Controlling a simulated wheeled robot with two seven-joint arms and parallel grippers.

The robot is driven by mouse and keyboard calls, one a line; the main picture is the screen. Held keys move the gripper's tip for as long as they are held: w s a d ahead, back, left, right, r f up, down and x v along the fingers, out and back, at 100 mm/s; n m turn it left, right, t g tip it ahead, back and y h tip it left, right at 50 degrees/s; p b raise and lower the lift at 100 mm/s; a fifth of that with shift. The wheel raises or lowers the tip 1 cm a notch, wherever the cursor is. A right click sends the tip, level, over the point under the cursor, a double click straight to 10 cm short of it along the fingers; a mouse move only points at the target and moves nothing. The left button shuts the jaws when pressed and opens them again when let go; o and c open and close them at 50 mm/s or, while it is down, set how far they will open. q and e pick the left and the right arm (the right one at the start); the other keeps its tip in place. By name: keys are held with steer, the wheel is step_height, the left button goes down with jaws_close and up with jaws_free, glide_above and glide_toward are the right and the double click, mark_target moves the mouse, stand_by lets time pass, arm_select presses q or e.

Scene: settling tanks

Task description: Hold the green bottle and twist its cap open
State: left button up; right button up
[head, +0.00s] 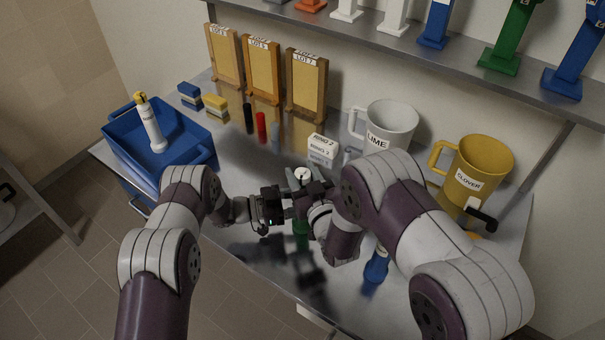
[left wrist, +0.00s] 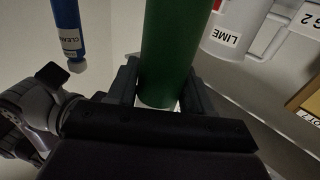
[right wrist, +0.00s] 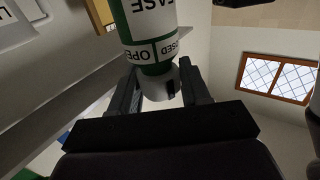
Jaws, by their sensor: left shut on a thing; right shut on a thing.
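The green bottle (head: 301,234) stands upright near the middle of the table, mostly hidden by my grippers in the head view. My left gripper (head: 294,211) is shut on its body, and the green side fills the space between the fingers in the left wrist view (left wrist: 170,50). My right gripper (head: 304,186) is shut on the pale cap (right wrist: 160,88), which sits on the bottle's end. The label beside the cap shows partly hidden "OPEN" and "CLOSED" lettering (right wrist: 150,50), upside down. I cannot tell whether the bottle's base touches the table.
A blue bottle (head: 376,266) stands right of the grippers. The LIME mug (head: 392,120), CLOVER mug (head: 480,165) and a white box (head: 322,150) are behind. A blue crate (head: 190,139) holding a white bottle (head: 152,130) is at left. A shelf (head: 400,45) overhangs the back.

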steer(key=shift+w+d+n+g+y, duration=0.15)
steer(key=shift+n+g+y, duration=0.45)
steer(key=shift+n+y, duration=0.5)
steer(key=shift+n+g+y, duration=0.5)
steer(key=shift+y, duration=0.4)
